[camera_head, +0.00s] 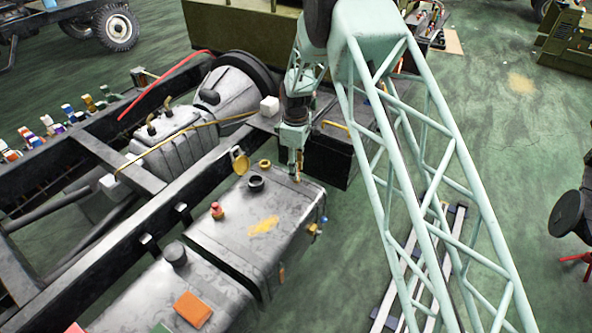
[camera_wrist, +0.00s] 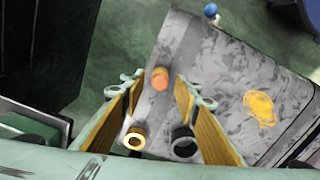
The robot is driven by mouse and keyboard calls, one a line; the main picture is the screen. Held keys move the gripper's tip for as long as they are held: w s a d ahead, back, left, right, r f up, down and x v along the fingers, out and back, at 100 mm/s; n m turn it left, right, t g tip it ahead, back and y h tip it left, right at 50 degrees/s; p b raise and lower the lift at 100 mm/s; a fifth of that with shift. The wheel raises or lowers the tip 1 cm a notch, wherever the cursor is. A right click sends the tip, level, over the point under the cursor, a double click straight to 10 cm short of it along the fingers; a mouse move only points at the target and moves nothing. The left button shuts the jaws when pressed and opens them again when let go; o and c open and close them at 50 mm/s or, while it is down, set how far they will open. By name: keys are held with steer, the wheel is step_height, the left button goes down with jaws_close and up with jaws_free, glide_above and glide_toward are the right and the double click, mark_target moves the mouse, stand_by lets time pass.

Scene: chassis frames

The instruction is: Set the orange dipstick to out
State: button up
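The orange dipstick (camera_wrist: 160,79) shows in the wrist view as a round orange knob near the edge of the grey tank (camera_wrist: 205,72). It lies between the tips of my gripper (camera_wrist: 160,88), with a gap visible on both sides. My gripper is open and points down at the tank; I cannot tell how far above the knob the tips are. In the head view my gripper (camera_head: 297,172) is over the back right corner of the tank (camera_head: 225,243) and hides most of the dipstick.
A yellow ring (camera_wrist: 134,139) and a black filler neck (camera_wrist: 184,142) stand close by on the tank. A raised yellow cap (camera_head: 240,160), a red knob (camera_head: 217,210) and a blue knob (camera_head: 324,220) are nearby. A black box (camera_head: 335,150) stands behind the tank.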

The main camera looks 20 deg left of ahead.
jaws_close()
step_height(320, 180, up, 8)
steer(key=p, duration=0.3)
steer(key=shift+r, duration=0.1)
stand_by(0.4)
jaws_free()
steer(key=shift+r, duration=0.1)
step_height(320, 180, up, 12)
stand_by(1.1)
